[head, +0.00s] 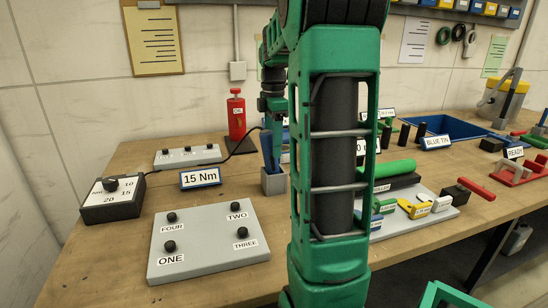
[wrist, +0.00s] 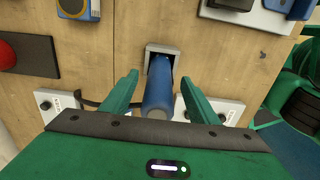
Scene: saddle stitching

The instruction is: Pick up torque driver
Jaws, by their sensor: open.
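The torque driver, seen as a blue handle (head: 267,149), stands upright in a small grey square holder (head: 274,182) on the wooden bench. In the wrist view the blue driver (wrist: 158,92) rises from the grey holder (wrist: 163,48) toward the camera. My gripper (wrist: 157,84) is open, with one green finger on each side of the driver. Gaps show between the fingers and the handle, so I see no grip on it. In the head view my arm hides part of the area right of the driver.
A "15 Nm" sign (head: 200,177) and a grey panel with several black knobs (head: 208,241) lie left of the holder. A black dial box (head: 111,199) with a dark cable and a red oil bottle (head: 236,118) stand nearby. A blue tray (head: 450,127) is at right.

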